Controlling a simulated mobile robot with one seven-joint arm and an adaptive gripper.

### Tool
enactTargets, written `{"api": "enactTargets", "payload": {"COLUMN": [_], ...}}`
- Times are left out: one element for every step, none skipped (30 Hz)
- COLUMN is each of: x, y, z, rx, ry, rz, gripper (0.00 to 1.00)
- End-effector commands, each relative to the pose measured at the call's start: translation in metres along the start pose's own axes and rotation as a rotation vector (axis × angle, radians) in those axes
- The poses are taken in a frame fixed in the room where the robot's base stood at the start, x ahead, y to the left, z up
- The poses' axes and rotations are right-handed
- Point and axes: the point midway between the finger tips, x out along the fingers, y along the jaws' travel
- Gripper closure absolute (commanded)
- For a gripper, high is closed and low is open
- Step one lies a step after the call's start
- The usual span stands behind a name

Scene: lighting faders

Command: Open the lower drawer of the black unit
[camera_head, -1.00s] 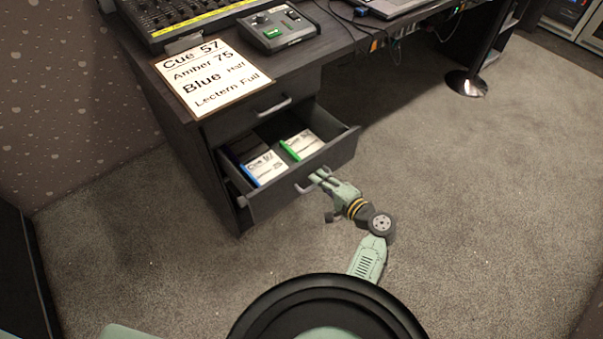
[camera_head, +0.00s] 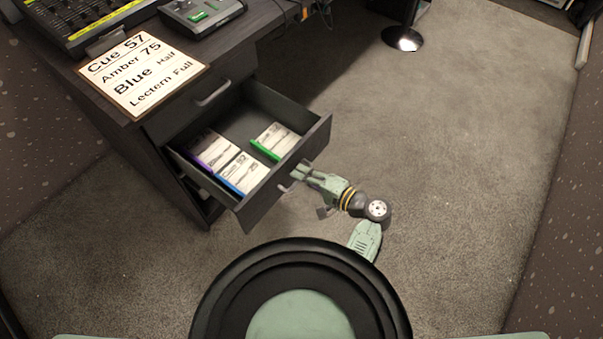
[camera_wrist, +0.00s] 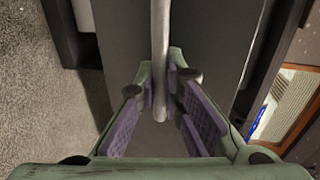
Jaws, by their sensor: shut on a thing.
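The black unit's lower drawer (camera_head: 318,140) stands well out from the unit, with several labelled cases with coloured spines inside. Its grey bar handle (camera_head: 284,188) is on the front panel. My gripper (camera_head: 297,174) is at the drawer front, shut on this handle. In the wrist view the handle (camera_wrist: 160,35) runs between the fingertips of my gripper (camera_wrist: 160,90), in front of the dark panel. The upper drawer (camera_head: 190,110) is closed, with its own handle (camera_head: 213,93). My gripper partly hides the lower handle in the head view.
A cue sheet (camera_head: 141,73), a small control box (camera_head: 203,10) and a fader console (camera_head: 85,20) are on the desk top above. A round metal stand base (camera_head: 403,40) is on the carpet at the back. The carpet (camera_head: 450,150) to the right is clear.

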Motion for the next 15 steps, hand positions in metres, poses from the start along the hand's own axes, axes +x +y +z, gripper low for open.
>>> {"api": "enactTargets", "payload": {"x": [-0.0002,-0.0002,-0.0002,-0.0002,-0.0001,-0.0001,-0.0001,0.0000,0.0000,0.0000,0.0000,0.0001,0.0001,0.0001,-0.0004], "y": [-0.0002,-0.0002,-0.0002,-0.0002,-0.0002,-0.0002,-0.0002,-0.0002,-0.0002,-0.0002,-0.0001,-0.0001,-0.0001,-0.0001,-0.0001], "z": [-0.0007,-0.0007,-0.0007,-0.0007,-0.0007,-0.0007,-0.0007,-0.0006,-0.0006,-0.0006,-0.0005,-0.0005,-0.0005,-0.0005,-0.0005], "rx": [0.000,0.000,0.000,0.000,0.000,0.000,0.000,0.000,0.000,0.000,0.000,0.000,0.000,0.000,0.000], "ry": [0.002,0.002,0.003,0.003,0.003,0.003,0.002,0.002,0.002,0.002,0.002,0.002,0.002,0.002,0.002], "rz": [0.000,0.000,0.000,0.000,0.000,0.000,0.000,0.000,0.000,0.000,0.000,0.000,0.000,0.000,0.000], "gripper": [1.00,1.00,0.89,0.87,0.85,0.83,0.82,0.82,0.82,0.82,0.82,0.82,0.82,0.82,0.82]}}
